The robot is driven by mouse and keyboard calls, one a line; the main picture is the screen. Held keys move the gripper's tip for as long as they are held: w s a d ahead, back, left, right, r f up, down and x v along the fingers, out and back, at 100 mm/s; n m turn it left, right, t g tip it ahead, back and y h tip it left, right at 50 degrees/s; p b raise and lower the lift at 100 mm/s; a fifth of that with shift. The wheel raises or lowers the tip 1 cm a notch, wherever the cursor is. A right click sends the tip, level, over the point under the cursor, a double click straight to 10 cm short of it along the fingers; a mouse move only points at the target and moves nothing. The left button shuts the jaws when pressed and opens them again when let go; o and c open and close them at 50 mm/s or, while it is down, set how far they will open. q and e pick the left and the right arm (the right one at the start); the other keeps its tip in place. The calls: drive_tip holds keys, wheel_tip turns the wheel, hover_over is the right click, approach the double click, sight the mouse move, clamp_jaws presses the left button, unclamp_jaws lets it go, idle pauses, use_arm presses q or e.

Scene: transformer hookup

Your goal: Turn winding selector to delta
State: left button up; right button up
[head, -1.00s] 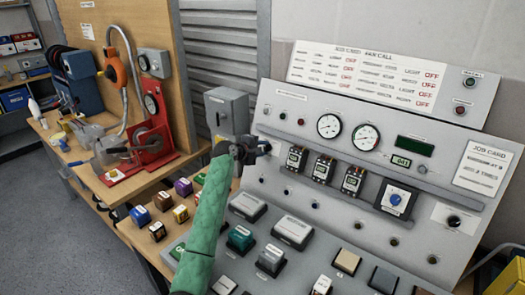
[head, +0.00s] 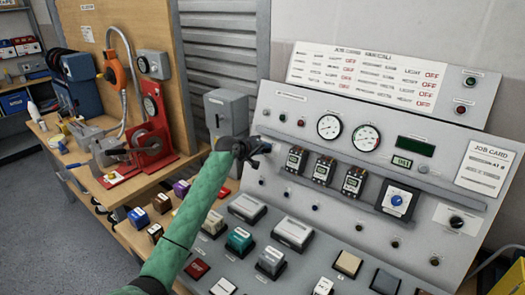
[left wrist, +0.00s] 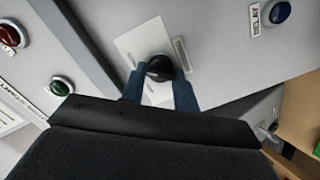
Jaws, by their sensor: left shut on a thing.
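A black rotary knob (left wrist: 158,66) sits on a white plate (left wrist: 130,45) on the grey panel in the left wrist view. Its marks are not readable, so I cannot tell which setting it points to. My left gripper (left wrist: 159,85) is shut on this knob, with one blue finger on each side of it. In the head view my left gripper (head: 254,149) is at the left end of the sloping control panel (head: 300,204), and the knob is hidden behind it. My right gripper is not in view.
The panel carries two round gauges (head: 347,132), a blue dial (head: 396,200), another black knob (head: 456,221) and several buttons. A grey box (head: 227,115) stands behind my left gripper. A wooden bench (head: 80,175) with a red stand (head: 150,140) is at the left.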

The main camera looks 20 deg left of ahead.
use_arm(q)
drive_tip(key=shift+f, duration=0.15)
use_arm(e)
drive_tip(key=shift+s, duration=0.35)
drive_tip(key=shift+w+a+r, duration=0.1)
use_arm(q)
drive_tip(key=o, duration=1)
drive_tip(key=shift+c, duration=0.2)
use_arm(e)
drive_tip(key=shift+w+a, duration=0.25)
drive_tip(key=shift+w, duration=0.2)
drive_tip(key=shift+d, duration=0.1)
use_arm(q)
drive_tip(key=p+v, duration=0.5)
drive_tip(key=v, duration=0.3)
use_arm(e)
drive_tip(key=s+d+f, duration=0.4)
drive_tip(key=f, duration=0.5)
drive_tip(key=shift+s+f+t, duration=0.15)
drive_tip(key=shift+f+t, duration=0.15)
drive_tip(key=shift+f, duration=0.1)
